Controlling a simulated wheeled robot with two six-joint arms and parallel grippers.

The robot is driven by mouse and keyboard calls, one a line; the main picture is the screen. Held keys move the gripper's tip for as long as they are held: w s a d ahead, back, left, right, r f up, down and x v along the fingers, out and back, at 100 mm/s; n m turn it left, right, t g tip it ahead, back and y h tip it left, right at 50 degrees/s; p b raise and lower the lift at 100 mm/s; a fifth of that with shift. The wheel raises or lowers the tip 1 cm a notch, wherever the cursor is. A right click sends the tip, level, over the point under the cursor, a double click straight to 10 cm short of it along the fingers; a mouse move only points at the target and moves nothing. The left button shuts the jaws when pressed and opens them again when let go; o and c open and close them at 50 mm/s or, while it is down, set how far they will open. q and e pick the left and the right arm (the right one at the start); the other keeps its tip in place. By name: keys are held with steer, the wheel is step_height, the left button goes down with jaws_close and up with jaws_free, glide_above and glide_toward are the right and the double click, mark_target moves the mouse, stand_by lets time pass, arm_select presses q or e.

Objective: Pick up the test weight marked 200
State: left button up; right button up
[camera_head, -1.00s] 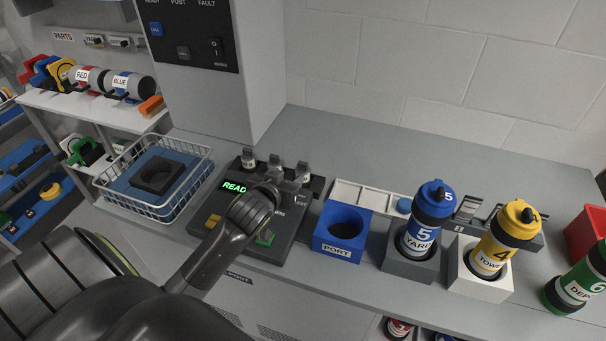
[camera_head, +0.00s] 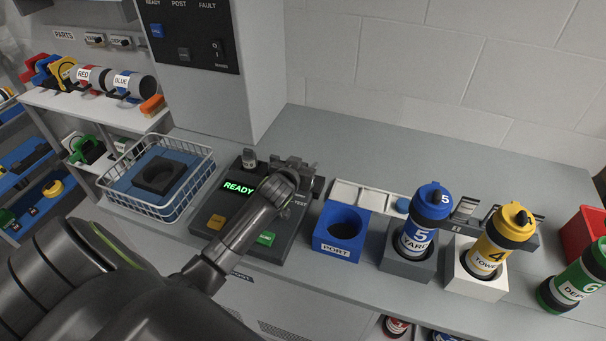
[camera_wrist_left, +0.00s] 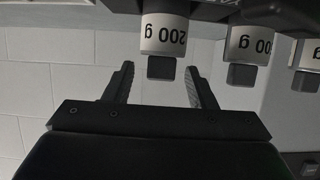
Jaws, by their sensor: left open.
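My left gripper (camera_head: 298,170) is open above the rear of the dark console (camera_head: 205,222), at its row of test weights. In the left wrist view, which is upside down, its two fingers (camera_wrist_left: 162,84) stand apart. A white weight (camera_wrist_left: 164,35) marked 200 g is just beyond the fingertips, its dark knob (camera_wrist_left: 161,68) between them and not gripped. A second white weight (camera_wrist_left: 249,45) stands beside it; its first digit is unclear. A third weight (camera_wrist_left: 306,55) is partly cut off. In the head view one weight (camera_head: 249,158) shows left of the gripper; my gripper hides the others.
A wire basket (camera_head: 140,200) stands left of the console. A blue PORT block (camera_head: 338,250) is close on the right, then tubes 5 (camera_head: 418,240) and 4 (camera_head: 488,250) in holders. A grey cabinet (camera_head: 262,80) rises behind. The rear right counter is clear.

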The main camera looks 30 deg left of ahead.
arm_select(q)
steer(key=shift+w+a+f, duration=0.15)
steer(key=shift+w+f, duration=0.1)
steer(key=shift+w, duration=0.2)
jaws_close()
